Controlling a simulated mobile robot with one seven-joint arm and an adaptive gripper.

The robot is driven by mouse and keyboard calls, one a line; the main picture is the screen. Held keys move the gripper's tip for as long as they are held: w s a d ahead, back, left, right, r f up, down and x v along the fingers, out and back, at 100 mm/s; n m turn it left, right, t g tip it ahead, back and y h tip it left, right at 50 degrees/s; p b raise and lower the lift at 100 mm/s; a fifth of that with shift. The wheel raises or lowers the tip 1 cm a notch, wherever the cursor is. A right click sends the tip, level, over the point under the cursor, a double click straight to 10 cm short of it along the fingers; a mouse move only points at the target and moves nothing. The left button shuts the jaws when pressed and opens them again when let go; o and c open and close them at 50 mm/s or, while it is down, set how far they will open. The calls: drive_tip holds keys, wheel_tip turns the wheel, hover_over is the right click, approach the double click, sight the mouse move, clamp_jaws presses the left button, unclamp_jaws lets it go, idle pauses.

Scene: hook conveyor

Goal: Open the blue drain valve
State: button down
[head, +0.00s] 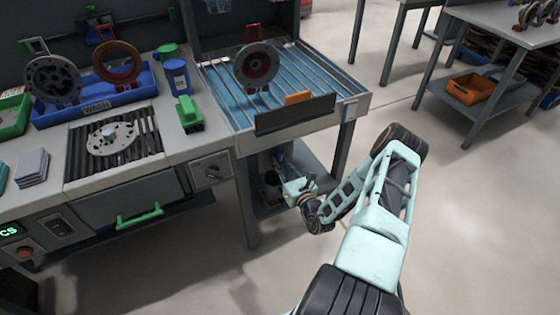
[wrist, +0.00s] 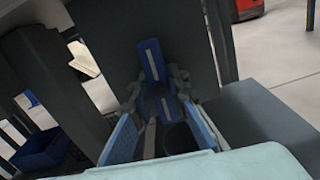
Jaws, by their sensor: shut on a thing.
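In the head view my gripper (head: 286,181) reaches under the drain table from the right. A bit of blue (head: 281,157) shows just above it there, but the valve is small and partly hidden in that view.
The slatted drain table (head: 225,85) stands above my gripper, with a dark wheel-like part (head: 257,65) on it. A dark round container (wrist: 178,138) is below the valve. Table legs (head: 247,205) stand close by.

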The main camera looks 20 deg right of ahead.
drive_tip(key=shift+n, duration=0.6)
drive_tip(key=c, duration=1.8)
unclamp_jaws()
drive_tip(key=shift+c, duration=0.2)
drive_tip(key=shift+s, duration=0.1)
drive_tip(key=s, duration=0.7)
drive_tip(key=shift+s+d, duration=0.15)
